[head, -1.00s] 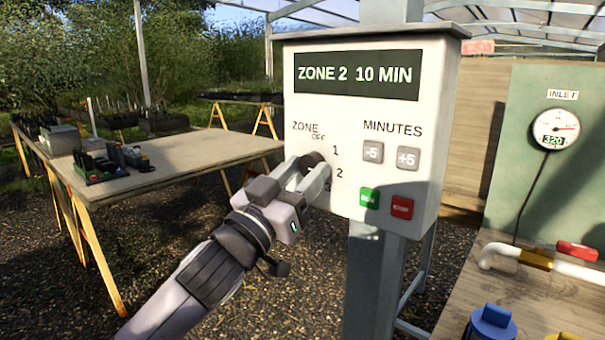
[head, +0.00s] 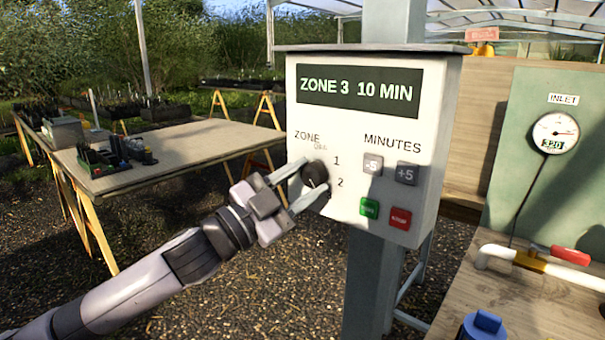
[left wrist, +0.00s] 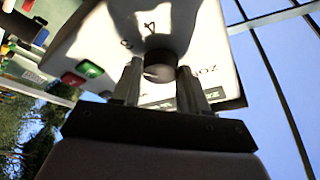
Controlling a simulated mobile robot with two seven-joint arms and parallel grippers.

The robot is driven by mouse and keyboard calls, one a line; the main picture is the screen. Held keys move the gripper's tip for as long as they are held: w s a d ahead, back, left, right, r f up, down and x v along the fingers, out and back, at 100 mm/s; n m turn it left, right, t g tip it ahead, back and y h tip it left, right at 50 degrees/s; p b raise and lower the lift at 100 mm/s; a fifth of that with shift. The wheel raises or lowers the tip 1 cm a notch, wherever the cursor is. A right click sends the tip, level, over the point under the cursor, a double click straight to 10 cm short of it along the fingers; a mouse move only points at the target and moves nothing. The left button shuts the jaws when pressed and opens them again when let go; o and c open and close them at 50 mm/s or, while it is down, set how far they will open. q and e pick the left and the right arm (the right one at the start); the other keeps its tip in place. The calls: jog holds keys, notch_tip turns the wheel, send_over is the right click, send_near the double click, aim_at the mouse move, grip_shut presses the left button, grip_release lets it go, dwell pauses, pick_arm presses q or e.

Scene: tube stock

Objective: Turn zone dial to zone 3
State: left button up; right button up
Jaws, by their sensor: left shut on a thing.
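The white control box (head: 437,150) hangs on a grey post, and its display (head: 357,91) reads ZONE 3 10 MIN. The dark round zone dial (head: 315,173) sits on its face beside the labels 1 and 2. My left gripper (head: 311,179) is shut on the dial, one finger on each side. The left wrist view also shows the dial (left wrist: 160,64) between the two fingers, with a light mark on its front. The fingers hide part of the zone labels. My right gripper is not in view.
Grey -5 and +5 buttons (head: 407,173), a green button (head: 369,207) and a red button (head: 400,218) are close right of the dial. A potting table (head: 170,160) stands at left. A bench with a red-handled valve (head: 570,255) is at right.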

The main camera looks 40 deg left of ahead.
pick_arm(q)
jog(key=shift+a+r+m+h, duration=0.15)
jog(key=shift+m+h, duration=0.25)
jog(key=shift+m, duration=0.2)
jog(key=shift+p, duration=0.3)
jog(key=shift+m+g, duration=0.4)
jog(key=shift+m, duration=0.1)
jog(key=o, duration=1.1)
jog(key=shift+c, duration=0.2)
jog(key=shift+s, duration=0.1)
